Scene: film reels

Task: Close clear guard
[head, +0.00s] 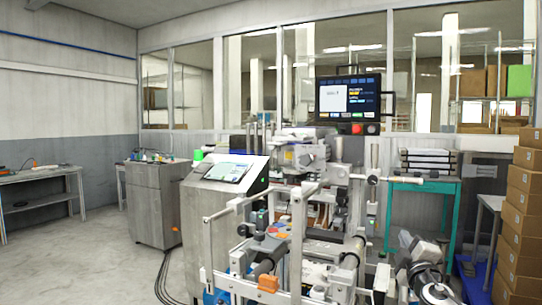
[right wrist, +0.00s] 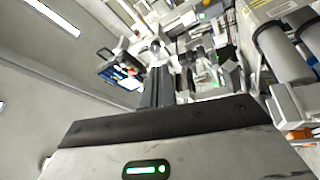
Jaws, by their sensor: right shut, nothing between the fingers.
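A pale grey bar frame (head: 297,245) stands at the front of the reel machine in the head view. It looks like the clear guard's frame, but I cannot make out a transparent panel or tell how far open it is. My right gripper (head: 408,240) is at the lower right of the head view, to the right of the frame and apart from it. In the right wrist view its dark fingers (right wrist: 157,86) are together and empty, pointing towards the machine. My left gripper is not in view.
A monitor (head: 348,95) stands above the machine, and a tablet (head: 228,172) lies on a sloped console. Stacked cartons (head: 522,215) stand at the right edge. A teal-framed table (head: 425,188) is behind. Open floor (head: 90,265) lies at the left.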

